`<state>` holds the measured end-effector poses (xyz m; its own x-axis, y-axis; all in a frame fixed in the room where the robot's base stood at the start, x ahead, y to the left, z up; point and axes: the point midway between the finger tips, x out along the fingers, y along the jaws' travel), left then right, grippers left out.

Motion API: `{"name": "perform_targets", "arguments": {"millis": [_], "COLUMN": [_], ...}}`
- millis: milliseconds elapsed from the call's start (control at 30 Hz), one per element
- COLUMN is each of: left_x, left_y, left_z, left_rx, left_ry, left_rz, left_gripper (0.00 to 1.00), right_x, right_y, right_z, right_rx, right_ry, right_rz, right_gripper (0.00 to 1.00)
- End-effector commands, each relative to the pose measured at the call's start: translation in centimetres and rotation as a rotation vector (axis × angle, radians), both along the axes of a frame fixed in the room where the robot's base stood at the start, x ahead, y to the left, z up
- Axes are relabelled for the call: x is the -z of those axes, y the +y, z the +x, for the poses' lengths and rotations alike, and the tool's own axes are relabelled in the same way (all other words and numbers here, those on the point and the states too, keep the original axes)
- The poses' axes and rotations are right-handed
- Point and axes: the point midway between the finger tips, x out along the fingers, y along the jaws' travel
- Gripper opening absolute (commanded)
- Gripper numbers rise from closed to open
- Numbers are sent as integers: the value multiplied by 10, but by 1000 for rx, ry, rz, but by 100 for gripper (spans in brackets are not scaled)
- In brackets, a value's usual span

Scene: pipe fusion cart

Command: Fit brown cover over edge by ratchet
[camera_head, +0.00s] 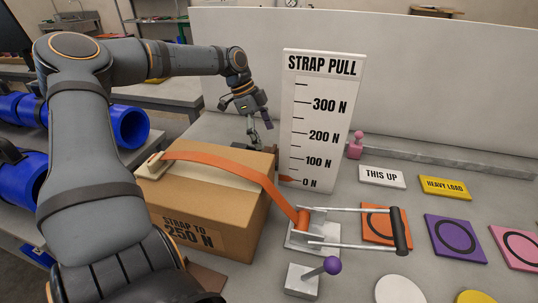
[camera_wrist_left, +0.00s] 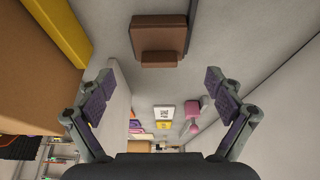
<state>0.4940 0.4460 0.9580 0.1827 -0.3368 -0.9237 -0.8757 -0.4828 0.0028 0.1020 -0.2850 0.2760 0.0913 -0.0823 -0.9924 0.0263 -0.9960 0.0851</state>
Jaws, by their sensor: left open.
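A cardboard box (camera_head: 235,208) stands on the table with an orange strap (camera_head: 235,163) over its top. The strap runs down past the box's right edge to a metal ratchet (camera_head: 305,235) with a dark-gripped lever. My left gripper (camera_head: 260,130) is open and empty, pointing down behind the box's far side. A brown piece, likely the cover (camera_wrist_left: 160,33), lies ahead of the open fingers (camera_wrist_left: 168,105) in the left wrist view, apart from them. In the head view only a dark part near the fingertips shows behind the box. My right gripper is not in view.
A white STRAP PULL board (camera_head: 318,120) stands right of my left gripper. A pink knob (camera_head: 355,146), a metal rail (camera_head: 430,157), small signs and coloured tiles lie to the right. A purple-knobbed lever (camera_head: 332,265) stands in front. A flat brown piece (camera_head: 207,277) lies left of it.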

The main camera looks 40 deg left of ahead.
Motion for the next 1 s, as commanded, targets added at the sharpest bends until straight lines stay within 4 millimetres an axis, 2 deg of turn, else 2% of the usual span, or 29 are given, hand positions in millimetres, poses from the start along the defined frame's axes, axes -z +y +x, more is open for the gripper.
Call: {"name": "perform_targets", "arguments": {"millis": [100,300,600,1000], "left_x": [11,42,48,48], "left_y": [-3,-13,-16,-16], "left_z": [2,8,10,10], "left_rx": [1,1,0,0], "left_ry": [4,4,-1,-1], "left_rz": [1,2,0,0], "left_gripper": [92,92,92,39], "right_x": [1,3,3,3], "right_y": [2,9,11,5], "right_z": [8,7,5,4], "right_rx": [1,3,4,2], "right_ry": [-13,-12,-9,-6], "right_rz": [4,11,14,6], "right_gripper": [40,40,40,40]}}
